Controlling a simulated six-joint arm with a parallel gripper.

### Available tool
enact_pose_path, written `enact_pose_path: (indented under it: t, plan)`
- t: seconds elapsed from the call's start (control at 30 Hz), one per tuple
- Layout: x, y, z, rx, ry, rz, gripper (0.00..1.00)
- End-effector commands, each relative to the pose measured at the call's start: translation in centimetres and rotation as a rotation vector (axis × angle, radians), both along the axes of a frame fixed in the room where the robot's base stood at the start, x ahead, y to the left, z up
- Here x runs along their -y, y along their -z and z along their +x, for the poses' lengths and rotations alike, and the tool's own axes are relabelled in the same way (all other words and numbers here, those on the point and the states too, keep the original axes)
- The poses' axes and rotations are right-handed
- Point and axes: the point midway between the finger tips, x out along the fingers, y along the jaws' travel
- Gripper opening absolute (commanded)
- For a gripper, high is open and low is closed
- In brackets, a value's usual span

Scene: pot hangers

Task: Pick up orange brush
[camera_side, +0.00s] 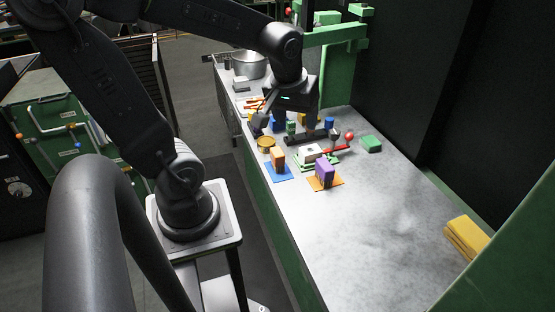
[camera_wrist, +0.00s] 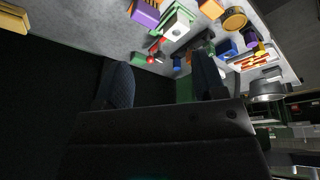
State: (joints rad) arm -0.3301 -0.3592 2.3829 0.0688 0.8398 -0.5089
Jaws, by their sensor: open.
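I cannot single out an orange brush for certain. Small orange-red pieces (camera_side: 254,104) lie on a light tray at the left edge of the bench in the side view. They also show in the wrist view (camera_wrist: 257,61), at the right. An orange block (camera_side: 277,157) stands on a blue mat; in the wrist view it is at the top (camera_wrist: 212,8). My gripper (camera_side: 297,118) points down over the far part of the bench, among the small objects. Its two fingers show wide apart in the wrist view (camera_wrist: 161,82), with nothing between them.
A purple block (camera_side: 325,170) stands on an orange mat. A white block on a green stand (camera_side: 311,152), a round yellow tin (camera_side: 266,144), a green block (camera_side: 371,144) and a metal pot (camera_side: 249,64) are around. Yellow blocks (camera_side: 465,236) lie at right; the near bench is clear.

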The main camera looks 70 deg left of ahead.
Motion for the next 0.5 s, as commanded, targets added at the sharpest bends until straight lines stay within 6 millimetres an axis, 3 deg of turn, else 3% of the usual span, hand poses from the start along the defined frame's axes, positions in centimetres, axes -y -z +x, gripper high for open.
enact_pose_path:
  t: [0.03,0.2,0.33,0.5]
  plan:
    - [-2.3,1.4,0.4,-0.039,-0.148,-0.026,0.64]
    - [-8.0,5.0,0.6,-0.104,-0.541,-0.085,0.64]
    - [-10.4,6.7,0.3,-0.128,-0.713,-0.107,0.64]
    - [-11.3,8.2,0.1,-0.139,-0.779,-0.114,0.64]
